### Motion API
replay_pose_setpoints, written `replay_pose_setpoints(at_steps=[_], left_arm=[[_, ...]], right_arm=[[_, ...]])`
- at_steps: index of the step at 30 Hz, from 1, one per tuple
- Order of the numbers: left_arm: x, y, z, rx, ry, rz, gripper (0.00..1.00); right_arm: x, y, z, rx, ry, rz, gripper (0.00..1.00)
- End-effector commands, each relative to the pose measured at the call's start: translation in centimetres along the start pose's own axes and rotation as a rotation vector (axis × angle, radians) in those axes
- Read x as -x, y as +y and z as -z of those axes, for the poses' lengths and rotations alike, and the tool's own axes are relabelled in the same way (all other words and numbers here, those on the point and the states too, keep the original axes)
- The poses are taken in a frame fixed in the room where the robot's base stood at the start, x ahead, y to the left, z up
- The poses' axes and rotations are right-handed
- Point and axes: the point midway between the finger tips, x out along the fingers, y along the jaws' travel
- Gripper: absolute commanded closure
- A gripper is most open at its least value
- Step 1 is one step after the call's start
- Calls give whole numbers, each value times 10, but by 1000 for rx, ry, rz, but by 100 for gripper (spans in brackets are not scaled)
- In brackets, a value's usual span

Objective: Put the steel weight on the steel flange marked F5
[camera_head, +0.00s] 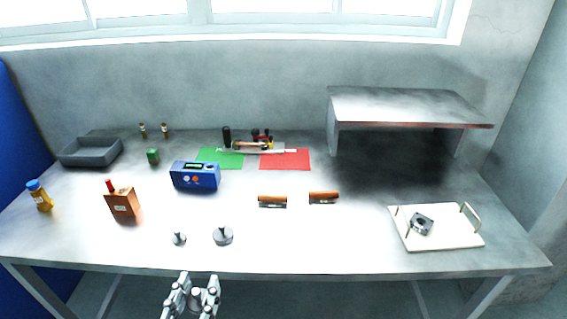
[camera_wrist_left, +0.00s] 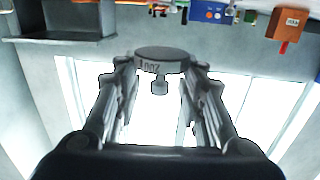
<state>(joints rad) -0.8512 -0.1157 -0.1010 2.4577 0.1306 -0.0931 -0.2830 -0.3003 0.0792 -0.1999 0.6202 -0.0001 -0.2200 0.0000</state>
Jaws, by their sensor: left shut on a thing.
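My left gripper (camera_head: 194,290) is in front of the table's front edge in the head view. In the left wrist view (camera_wrist_left: 158,75) its fingers are shut on a steel weight (camera_wrist_left: 160,58). The weight is a round disc with a small knob and dark lettering, which appears inverted and hard to read. The steel flange (camera_head: 421,224) lies on a white tray at the table's right; its mark is too small to read. Two other knobbed steel weights stand on the table, a small one (camera_head: 179,240) and a larger one (camera_head: 223,237). My right gripper is not in view.
The white tray (camera_head: 455,239) has raised handles near the flange. A grey shelf (camera_head: 405,105) stands behind it.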

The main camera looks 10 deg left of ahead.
Motion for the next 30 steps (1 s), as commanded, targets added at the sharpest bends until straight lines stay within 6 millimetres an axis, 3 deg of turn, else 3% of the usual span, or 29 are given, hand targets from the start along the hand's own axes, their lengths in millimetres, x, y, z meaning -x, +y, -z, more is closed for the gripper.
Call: replay_pose_setpoints(at_steps=[5, 12, 16, 20, 30], left_arm=[[-15, 19, -6, 9, 0, -48, 93], [-52, 81, -18, 3, -3, -219, 93], [-63, 105, -20, -10, 0, -288, 93], [-66, 114, -21, -16, 2, -314, 93], [-71, 113, -20, -16, 3, -314, 93]], right_arm=[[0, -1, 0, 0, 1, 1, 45], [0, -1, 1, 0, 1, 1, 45], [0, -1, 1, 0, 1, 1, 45], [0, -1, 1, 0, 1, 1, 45], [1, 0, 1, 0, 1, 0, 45]])
